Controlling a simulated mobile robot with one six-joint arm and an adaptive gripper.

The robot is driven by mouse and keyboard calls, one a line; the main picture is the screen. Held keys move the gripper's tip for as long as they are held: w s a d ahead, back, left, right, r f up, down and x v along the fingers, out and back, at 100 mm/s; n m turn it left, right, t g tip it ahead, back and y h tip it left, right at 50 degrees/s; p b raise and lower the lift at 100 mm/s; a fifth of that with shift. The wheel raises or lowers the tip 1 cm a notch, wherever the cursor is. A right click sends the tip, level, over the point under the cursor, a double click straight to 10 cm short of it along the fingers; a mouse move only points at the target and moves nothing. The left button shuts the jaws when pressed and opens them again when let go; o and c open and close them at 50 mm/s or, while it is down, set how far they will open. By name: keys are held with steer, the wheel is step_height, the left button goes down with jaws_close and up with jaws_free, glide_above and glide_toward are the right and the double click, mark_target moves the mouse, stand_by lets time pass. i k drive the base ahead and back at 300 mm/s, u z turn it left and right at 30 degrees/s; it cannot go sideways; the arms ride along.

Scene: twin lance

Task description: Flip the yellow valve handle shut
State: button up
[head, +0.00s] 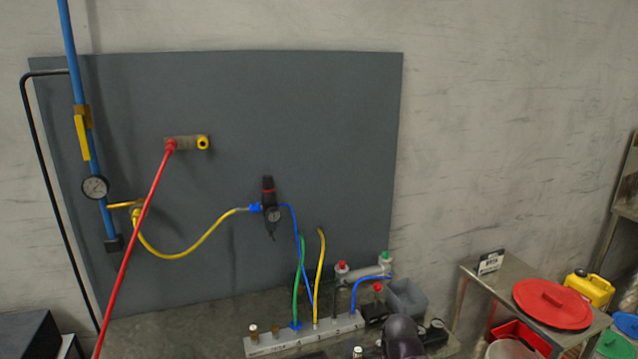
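The yellow valve handle (82,138) is on the blue vertical pipe (69,40) at the left of the head view. It hangs down from a brass-coloured valve body (84,113) and lies roughly along the pipe. A round pressure gauge (95,187) sits below it on the same pipe; its reading is too small to tell. I do not make out my gripper in this view. A dark rounded shape (403,338) shows at the bottom edge, and I cannot tell whether it is part of my arm.
A grey panel (330,110) backs the pipework. A red hose (130,250) slants down from a fitting on it, and a yellow hose (185,252) runs to a regulator (269,205). A manifold (290,337) stands on the bench. A side table (483,277) holds a red lid (552,303).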

mark_target(78, 118)
steer(key=u, duration=4.85)
steer(key=i, duration=0.1)
steer(key=z, duration=2.55)
steer(key=i, duration=0.3)
steer(key=z, duration=0.05)
